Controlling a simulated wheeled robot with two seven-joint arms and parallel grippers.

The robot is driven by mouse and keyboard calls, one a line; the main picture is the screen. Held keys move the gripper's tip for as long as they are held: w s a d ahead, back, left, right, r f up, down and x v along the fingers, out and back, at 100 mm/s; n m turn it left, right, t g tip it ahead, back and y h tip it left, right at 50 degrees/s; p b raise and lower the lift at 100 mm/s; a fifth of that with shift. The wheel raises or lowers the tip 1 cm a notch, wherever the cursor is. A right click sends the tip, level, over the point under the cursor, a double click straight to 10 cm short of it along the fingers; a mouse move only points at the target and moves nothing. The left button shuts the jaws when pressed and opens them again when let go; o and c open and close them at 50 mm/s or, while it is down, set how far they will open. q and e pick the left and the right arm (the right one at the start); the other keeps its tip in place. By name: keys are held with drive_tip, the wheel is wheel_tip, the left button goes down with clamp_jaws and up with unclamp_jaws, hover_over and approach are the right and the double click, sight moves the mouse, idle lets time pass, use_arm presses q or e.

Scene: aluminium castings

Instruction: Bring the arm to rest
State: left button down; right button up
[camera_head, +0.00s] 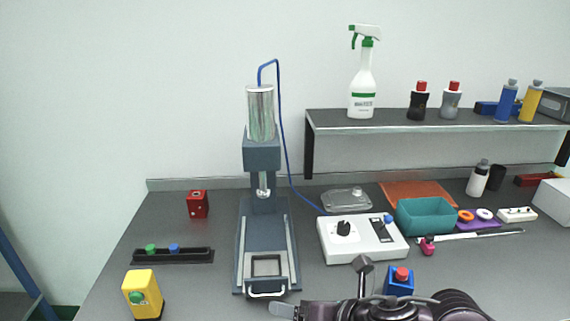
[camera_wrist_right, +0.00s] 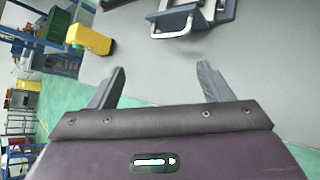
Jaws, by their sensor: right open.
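My right gripper (camera_head: 323,289) is at the bottom of the head view, in front of the bench's near side, with its arm coming in from the lower right. In the right wrist view its two fingers (camera_wrist_right: 162,70) are spread wide with nothing between them. Beyond the fingertips lies bare grey bench top, with the press base and its silver handle (camera_wrist_right: 172,27) farther off. My left gripper is in neither view.
A blue press (camera_head: 267,225) stands mid-bench, left of a white control box (camera_head: 362,238). A blue block with a red button (camera_head: 399,280) is close to my right arm. A yellow button box (camera_head: 143,294) stands at the front left. A shelf (camera_head: 430,122) holds bottles.

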drive_tip(key=d+f+m+h, duration=0.1)
drive_tip(key=d+m+h, duration=0.1)
drive_tip(key=m, duration=0.5)
drive_tip(key=s+d+f+m+t+h, duration=0.1)
drive_tip(key=d+m, duration=0.1)
drive_tip(key=m, duration=0.6)
drive_tip(key=d+f+m+t+h, duration=0.1)
drive_tip(key=d+m+h, duration=0.1)
drive_tip(key=m, duration=0.6)
drive_tip(key=shift+s+d+f+h, duration=0.3)
drive_tip(key=shift+s+d+f, duration=0.05)
drive_tip(key=shift+d, duration=0.25)
drive_tip(key=s+d+f+m+g+h, duration=0.3)
drive_tip(key=s+d+f+m+g, duration=0.3)
drive_tip(key=s+d+f+m, duration=0.55)
wheel_tip(320, 180, down, 27)
drive_tip(key=s+a+m+g, duration=0.1)
drive_tip(key=s+a, duration=0.1)
drive_tip(key=s+d+f+g, duration=0.1)
drive_tip(key=s+d+f, duration=0.2)
drive_tip(key=s+f, duration=1.5)
drive_tip(key=shift+s+d+f, duration=0.2)
drive_tip(key=shift+s+f, duration=0.2)
drive_tip(key=shift+s, duration=0.5)
